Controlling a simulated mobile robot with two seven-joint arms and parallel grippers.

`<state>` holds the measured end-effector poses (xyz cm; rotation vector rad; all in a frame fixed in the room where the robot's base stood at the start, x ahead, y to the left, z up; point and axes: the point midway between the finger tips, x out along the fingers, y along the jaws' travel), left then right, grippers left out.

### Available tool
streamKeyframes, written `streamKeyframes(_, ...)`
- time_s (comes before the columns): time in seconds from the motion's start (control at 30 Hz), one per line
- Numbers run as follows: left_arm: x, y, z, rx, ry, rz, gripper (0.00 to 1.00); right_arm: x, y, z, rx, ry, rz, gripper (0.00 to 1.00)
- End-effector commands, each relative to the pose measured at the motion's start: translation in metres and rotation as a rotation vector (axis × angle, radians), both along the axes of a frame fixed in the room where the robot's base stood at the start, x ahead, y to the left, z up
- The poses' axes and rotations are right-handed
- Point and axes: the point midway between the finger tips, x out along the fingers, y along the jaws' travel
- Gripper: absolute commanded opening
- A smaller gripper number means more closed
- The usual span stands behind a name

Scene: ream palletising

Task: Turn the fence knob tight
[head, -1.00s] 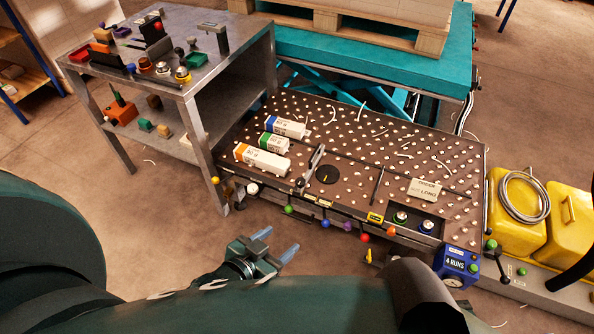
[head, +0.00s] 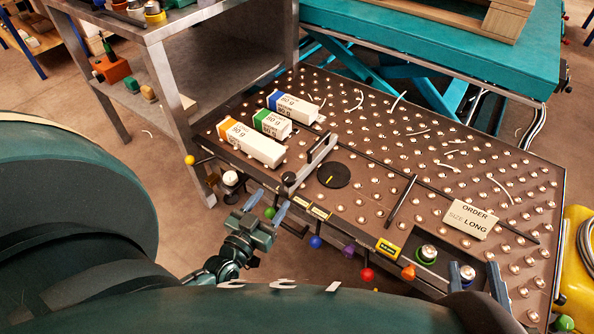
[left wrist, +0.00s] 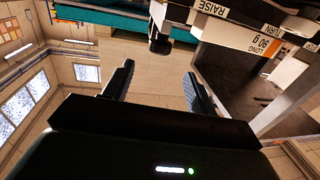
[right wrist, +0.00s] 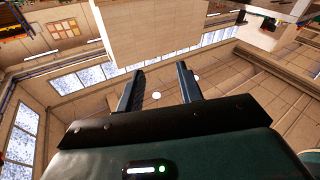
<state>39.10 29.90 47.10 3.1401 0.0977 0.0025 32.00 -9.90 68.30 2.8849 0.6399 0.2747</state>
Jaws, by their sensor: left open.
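The fence (head: 316,160) is a grey upright bar on the ball-studded table. Its black knob (head: 289,179) is at the near end, by the table's front edge. My left gripper (head: 268,204) is open and empty, just in front of and left of the knob, apart from it. In the left wrist view a black knob (left wrist: 160,43) shows ahead, beyond and between the spread fingertips. My right gripper (head: 475,278) is at the table's front right; its fingers are spread and empty in the right wrist view (right wrist: 160,82).
Three paper reams, orange (head: 252,143), green (head: 272,124) and blue (head: 293,106), lie left of the fence. Coloured balls, including a green one (head: 270,213) and a blue one (head: 315,242), line the front edge. An order card (head: 469,219) lies at right. A metal shelf (head: 195,110) stands left.

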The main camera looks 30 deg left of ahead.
Motion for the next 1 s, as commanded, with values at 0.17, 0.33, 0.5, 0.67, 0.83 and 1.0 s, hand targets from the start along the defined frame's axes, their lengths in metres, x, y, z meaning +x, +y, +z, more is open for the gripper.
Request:
streamKeyframes(0.17, 0.035, 0.002, -0.001, -0.001, -0.004, 0.0, 0.57, 0.002, 0.001, -0.002, 0.025, -0.002, 0.007, 0.36)
streamKeyframes(0.33, 0.071, 0.004, -0.001, -0.001, -0.004, -0.001, 0.57, 0.003, 0.003, -0.003, 0.054, -0.005, 0.015, 0.36)
streamKeyframes(0.5, 0.1, 0.005, -0.001, 0.0, 0.0, -0.002, 0.57, 0.003, 0.004, -0.004, 0.08, -0.003, 0.024, 0.36)
streamKeyframes(0.67, 0.116, 0.006, 0.0, -0.001, 0.001, -0.003, 0.57, 0.004, 0.006, -0.002, 0.098, -0.005, 0.031, 0.36)
streamKeyframes(0.83, 0.12, 0.006, 0.0, 0.0, 0.003, -0.003, 0.57, 0.004, 0.006, 0.001, 0.104, -0.008, 0.033, 0.36)
streamKeyframes(1.0, 0.12, 0.006, 0.001, 0.0, 0.002, -0.003, 0.57, 0.004, 0.006, 0.002, 0.105, -0.009, 0.033, 0.36)
